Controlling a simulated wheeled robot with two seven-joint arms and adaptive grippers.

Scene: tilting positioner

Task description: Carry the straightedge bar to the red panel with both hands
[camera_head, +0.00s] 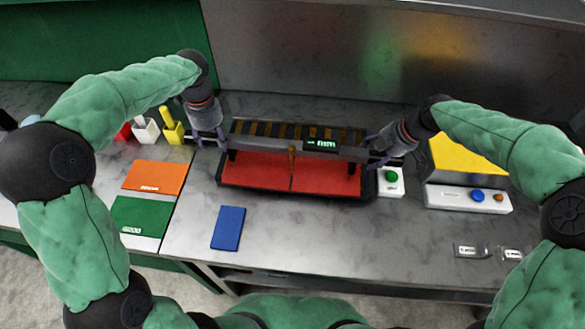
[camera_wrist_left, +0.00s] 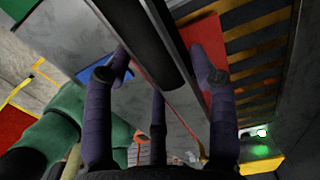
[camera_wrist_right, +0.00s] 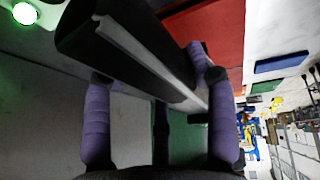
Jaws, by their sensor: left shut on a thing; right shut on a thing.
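The straightedge bar (camera_head: 262,144) is long and grey, with a dark side and a small display with green characters. It runs left to right over the far part of the red panel (camera_head: 255,173), seemingly a little above it. My left gripper (camera_head: 222,141) is shut on its left end, and my right gripper (camera_head: 373,152) is shut on its right end. In the left wrist view the bar (camera_wrist_left: 150,35) passes between the purple fingers. In the right wrist view the bar (camera_wrist_right: 135,50) does too. The far edge of the panel is hidden behind the bar.
A yellow-and-black striped strip (camera_head: 270,129) lies behind the bar. A green button box (camera_head: 391,183) stands right of the panel, near a yellow-topped console (camera_head: 465,198). A blue block (camera_head: 228,228) lies in front. Orange (camera_head: 155,177) and green (camera_head: 140,215) mats lie left.

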